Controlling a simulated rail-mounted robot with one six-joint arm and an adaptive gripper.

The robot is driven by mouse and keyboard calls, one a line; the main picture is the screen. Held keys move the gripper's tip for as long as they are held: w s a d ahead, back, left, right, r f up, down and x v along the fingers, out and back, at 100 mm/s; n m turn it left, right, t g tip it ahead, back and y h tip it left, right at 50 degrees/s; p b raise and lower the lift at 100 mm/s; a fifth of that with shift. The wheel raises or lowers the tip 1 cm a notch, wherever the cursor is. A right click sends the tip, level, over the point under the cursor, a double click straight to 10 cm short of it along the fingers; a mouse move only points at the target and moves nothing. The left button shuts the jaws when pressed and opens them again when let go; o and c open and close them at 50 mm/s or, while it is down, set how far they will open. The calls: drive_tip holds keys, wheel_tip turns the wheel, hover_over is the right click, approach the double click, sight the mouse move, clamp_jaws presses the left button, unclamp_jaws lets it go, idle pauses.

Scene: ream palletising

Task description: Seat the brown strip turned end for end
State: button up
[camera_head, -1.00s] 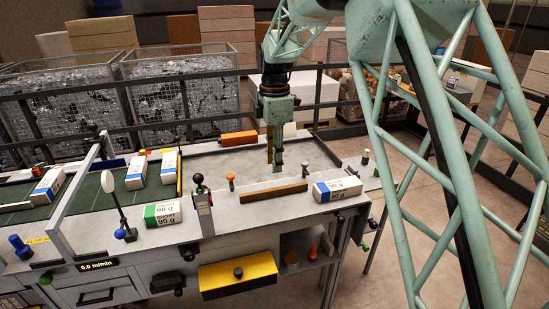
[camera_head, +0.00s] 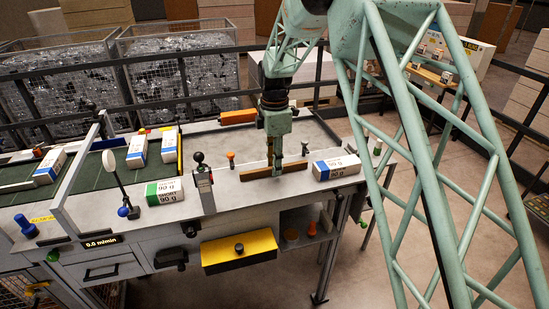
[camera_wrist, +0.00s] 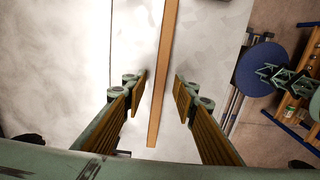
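The brown strip (camera_head: 255,174) lies flat on the grey table near its front edge, in the head view. It also shows in the wrist view (camera_wrist: 160,95) as a long narrow bar running up the picture. My gripper (camera_head: 274,173) is down at the strip's middle. In the wrist view its two fingers (camera_wrist: 160,92) stand open, one on each side of the strip, with a gap on both sides. No seat for the strip can be clearly made out.
A blue-and-white ream (camera_head: 336,168) lies right of the strip. An orange-knobbed post (camera_head: 231,159), a black-knobbed lever (camera_head: 200,175) and a green-and-white ream (camera_head: 164,190) stand to the left. An orange block (camera_head: 238,117) lies behind.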

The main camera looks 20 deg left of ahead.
drive_tip(key=shift+f, duration=0.6)
drive_tip(key=shift+c, duration=0.6)
clamp_jaws()
drive_tip(key=shift+r, duration=0.15)
drive_tip(key=shift+w+a, duration=0.1)
drive_tip(key=shift+w, duration=0.1)
